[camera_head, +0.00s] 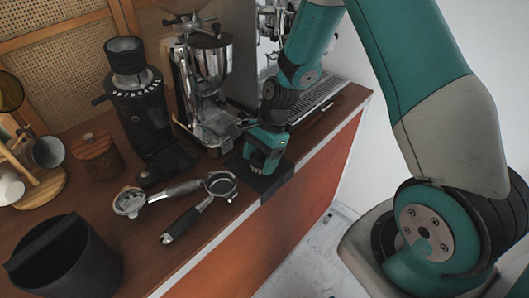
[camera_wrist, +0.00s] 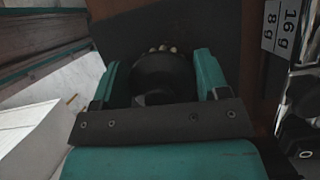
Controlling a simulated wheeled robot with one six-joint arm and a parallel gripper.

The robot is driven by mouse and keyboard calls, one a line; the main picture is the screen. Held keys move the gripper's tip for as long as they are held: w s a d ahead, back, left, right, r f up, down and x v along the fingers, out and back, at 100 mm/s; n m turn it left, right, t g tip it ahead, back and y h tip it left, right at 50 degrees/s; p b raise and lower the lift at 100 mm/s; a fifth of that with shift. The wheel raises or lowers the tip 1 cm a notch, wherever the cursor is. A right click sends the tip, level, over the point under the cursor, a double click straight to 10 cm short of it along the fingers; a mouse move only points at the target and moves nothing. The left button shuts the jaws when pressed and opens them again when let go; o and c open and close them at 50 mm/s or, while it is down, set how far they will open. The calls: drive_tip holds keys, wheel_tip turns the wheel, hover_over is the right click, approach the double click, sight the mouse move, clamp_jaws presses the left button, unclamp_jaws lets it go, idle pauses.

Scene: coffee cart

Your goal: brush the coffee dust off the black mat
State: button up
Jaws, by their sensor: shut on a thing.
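The black mat (camera_head: 262,183) lies at the counter's front edge, partly folded over it, in front of the chrome grinder. It also shows as a dark surface in the wrist view (camera_wrist: 120,32). My gripper (camera_head: 265,150) is low over the mat, pointing down. In the wrist view my gripper (camera_wrist: 160,68) has its teal fingers on both sides of a dark round brush (camera_wrist: 160,80), shut on it. Pale bristle tips show at the brush's far edge, close to the mat; I cannot tell whether they touch. I cannot make out coffee dust; the gripper hides part of the mat.
Two portafilters (camera_head: 180,189) (camera_head: 192,218) lie left of the mat. A black grinder (camera_head: 143,115) and chrome grinder (camera_head: 207,85) stand behind. A black bin (camera_head: 65,262) is front left, a wooden canister (camera_head: 97,155) at left. The espresso machine's drip tray (camera_head: 318,97) is right.

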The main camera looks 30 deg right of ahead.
sight(240, 184)
drive_tip(key=shift+s+a, duration=0.2)
drive_tip(key=shift+a, duration=0.35)
drive_tip(key=shift+s+a, duration=0.2)
drive_tip(key=shift+a, duration=0.3)
drive_tip(key=shift+s+a+p, duration=0.3)
drive_tip(key=shift+a, duration=0.6)
drive_tip(key=shift+s+a+p, duration=0.25)
drive_tip(key=shift+a+p, duration=0.05)
drive_tip(key=shift+a, duration=0.55)
wheel_tip(240, 184, up, 6)
drive_tip(key=p, duration=0.5)
drive_tip(key=shift+d+p, duration=0.1)
drive_tip(key=shift+p, duration=0.3)
drive_tip(key=shift+r, duration=0.1)
wheel_tip(240, 184, up, 3)
drive_tip(key=p, duration=0.2)
drive_tip(key=shift+p, duration=0.3)
